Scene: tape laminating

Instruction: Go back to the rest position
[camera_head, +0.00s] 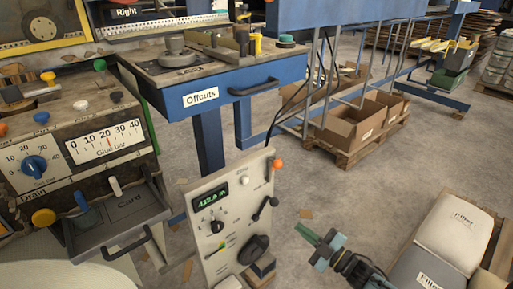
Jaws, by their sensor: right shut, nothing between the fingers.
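My right gripper (308,236) shows low in the head view, right of centre, with its arm coming in from the bottom edge. Its teal-green fingers point up and left, and they are shut and empty. It hangs over the concrete floor, to the right of a pale control panel (232,215) with a green display, and appears apart from it. My left gripper is not in view.
A machine with a "Glue Lite" gauge (105,140) and a "Card" tray (125,222) stands at left. A blue "Offcuts" table (225,85) is behind. Cardboard boxes (350,128) sit on a pallet. White "Filler" sacks (455,232) lie at lower right. Open floor (400,165) lies between.

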